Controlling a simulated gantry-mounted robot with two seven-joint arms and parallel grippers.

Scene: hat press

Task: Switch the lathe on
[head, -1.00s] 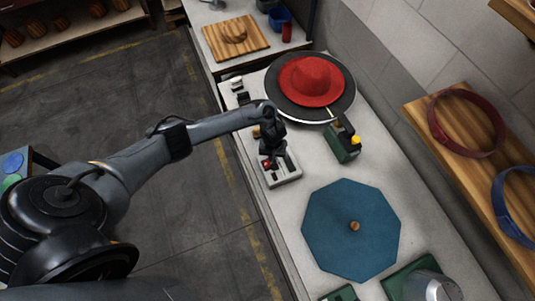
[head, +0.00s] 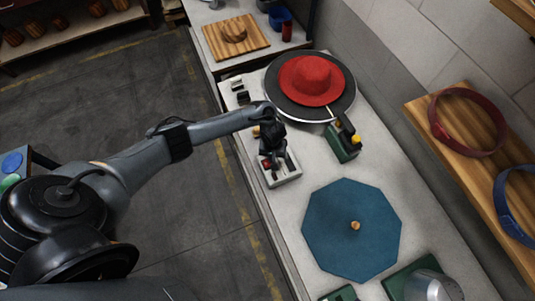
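A red hat (head: 311,79) sits on a round dark turntable (head: 345,98) at the back of the bench. A small grey switch box (head: 284,174) with a red part (head: 267,165) stands near the bench's front edge. My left gripper (head: 270,157) points down right over the box, by the red part; its fingers are dark and small, and I cannot tell whether they are open or shut or touching it. My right gripper is not in view.
A blue octagonal piece (head: 335,232) lies on the bench (head: 415,200). Wooden shelves with a red band (head: 467,150) and a blue band (head: 508,205) run along the right wall.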

